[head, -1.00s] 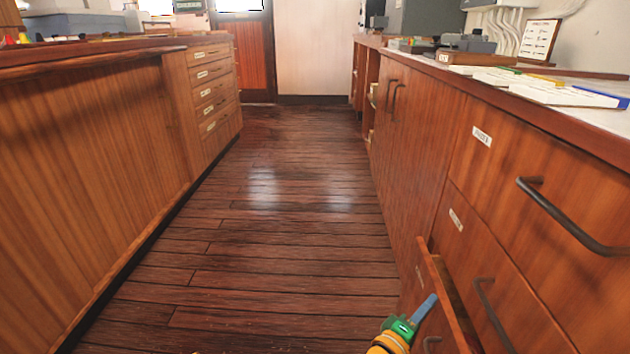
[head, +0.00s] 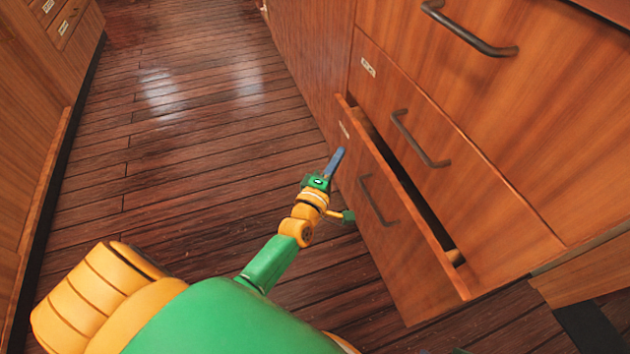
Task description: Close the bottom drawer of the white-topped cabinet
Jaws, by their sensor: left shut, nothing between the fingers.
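The bottom drawer (head: 385,240) of the wooden cabinet (head: 480,215) stands partly open, with a dark gap behind the top of its front. Its dark bar handle (head: 377,200) is on the front face. My left gripper (head: 338,158) is shut and empty. It is at the far edge of the drawer front, on the aisle side; I cannot tell whether it touches. The cabinet's white top shows only in the earlier view. My right gripper is not in view.
The drawers above, with handles (head: 420,138) and (head: 468,30), are shut. The wooden floor (head: 190,140) in the aisle is clear. Another wooden cabinet (head: 60,30) with labelled drawers stands at the left.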

